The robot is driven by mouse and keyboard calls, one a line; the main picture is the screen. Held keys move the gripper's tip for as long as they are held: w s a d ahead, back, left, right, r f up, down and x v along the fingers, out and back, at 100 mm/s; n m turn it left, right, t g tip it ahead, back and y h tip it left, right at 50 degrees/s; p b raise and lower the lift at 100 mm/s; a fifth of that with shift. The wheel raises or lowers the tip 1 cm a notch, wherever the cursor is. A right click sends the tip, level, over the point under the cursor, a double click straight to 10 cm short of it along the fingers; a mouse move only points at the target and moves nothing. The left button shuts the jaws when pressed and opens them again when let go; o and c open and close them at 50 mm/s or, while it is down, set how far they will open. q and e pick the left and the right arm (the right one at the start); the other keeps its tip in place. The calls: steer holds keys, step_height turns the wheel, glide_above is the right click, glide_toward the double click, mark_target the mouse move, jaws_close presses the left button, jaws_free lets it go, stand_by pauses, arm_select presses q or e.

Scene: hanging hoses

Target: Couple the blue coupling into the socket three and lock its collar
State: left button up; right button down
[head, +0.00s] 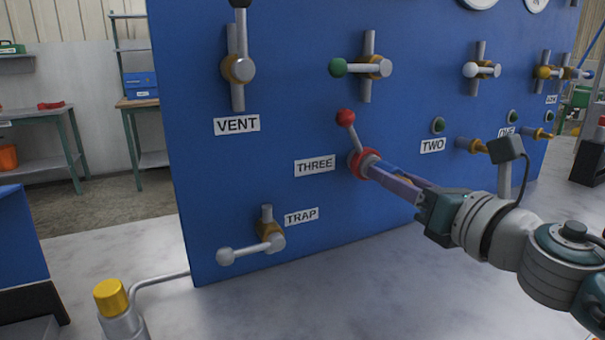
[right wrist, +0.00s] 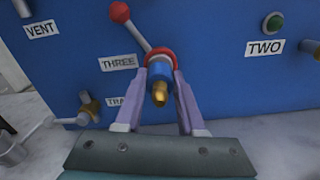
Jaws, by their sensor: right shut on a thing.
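Socket three is on the blue panel beside the THREE label, with a red ring (head: 357,165) and a red-ball lever (head: 345,118) slanting up and left from it. My right gripper (head: 376,170) reaches it from the right, its long purple fingers ending at the ring. In the right wrist view the blue coupling (right wrist: 160,74) sits between the fingertips, in line with the socket and against the red ring (right wrist: 160,54). Its brass end faces the camera. The fingers are shut on it. How deep it sits and its collar's state cannot be told. My left gripper is not in view.
Valves with levers stick out of the panel: VENT (head: 238,69) above, TRAP (head: 270,238) below, a green-knobbed one (head: 370,67) above right. Socket TWO (head: 473,145) is to the right. A yellow-capped post (head: 111,298) stands front left. The floor before the panel is clear.

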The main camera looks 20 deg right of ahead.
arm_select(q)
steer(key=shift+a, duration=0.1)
arm_select(e)
steer(key=shift+w, duration=0.3)
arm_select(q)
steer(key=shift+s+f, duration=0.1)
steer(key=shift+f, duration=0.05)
arm_select(e)
steer(key=shift+w, duration=0.4)
stand_by(0.5)
steer(key=c, duration=0.9)
jaws_free()
steer(key=o, duration=0.3)
steer(key=shift+w, duration=0.1)
steer(key=shift+o, duration=0.8)
